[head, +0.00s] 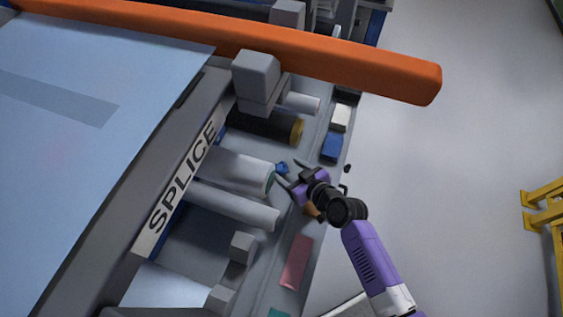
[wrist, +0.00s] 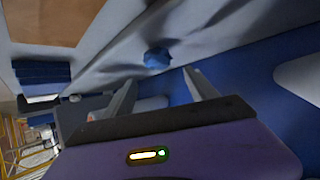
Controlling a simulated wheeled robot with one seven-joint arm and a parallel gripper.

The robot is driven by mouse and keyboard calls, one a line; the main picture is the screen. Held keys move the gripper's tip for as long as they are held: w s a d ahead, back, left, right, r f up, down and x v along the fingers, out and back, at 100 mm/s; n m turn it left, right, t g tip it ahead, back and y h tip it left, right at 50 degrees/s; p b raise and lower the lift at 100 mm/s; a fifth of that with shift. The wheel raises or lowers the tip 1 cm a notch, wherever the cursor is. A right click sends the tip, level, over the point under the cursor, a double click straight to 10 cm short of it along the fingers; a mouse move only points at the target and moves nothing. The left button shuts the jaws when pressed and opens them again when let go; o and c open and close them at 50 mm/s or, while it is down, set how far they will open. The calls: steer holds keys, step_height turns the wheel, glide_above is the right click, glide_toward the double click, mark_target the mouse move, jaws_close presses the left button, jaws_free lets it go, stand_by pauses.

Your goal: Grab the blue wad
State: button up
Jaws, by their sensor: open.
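The blue wad (head: 282,167) is a small crumpled blue lump on the grey ledge beside the rollers in the head view. It also shows in the wrist view (wrist: 157,57), just beyond my fingertips and roughly between their lines. My gripper (head: 287,172) is open and empty, its fingers pointing at the wad. In the wrist view my gripper (wrist: 160,75) shows two spread fingers with a gap between them. The fingers look close to the wad but I see no contact.
Rollers (head: 237,168) lie left of the wad, under the SPLICE panel (head: 183,185). On the ledge are a blue block (head: 332,146), a white block (head: 341,117) and a pink slab (head: 297,262). An orange beam (head: 330,64) crosses above. Open floor lies right.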

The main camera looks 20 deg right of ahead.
mark_target(276, 161)
steer(key=shift+x, duration=3.9)
steer(key=shift+f, duration=0.1)
steer(key=c, duration=1.4)
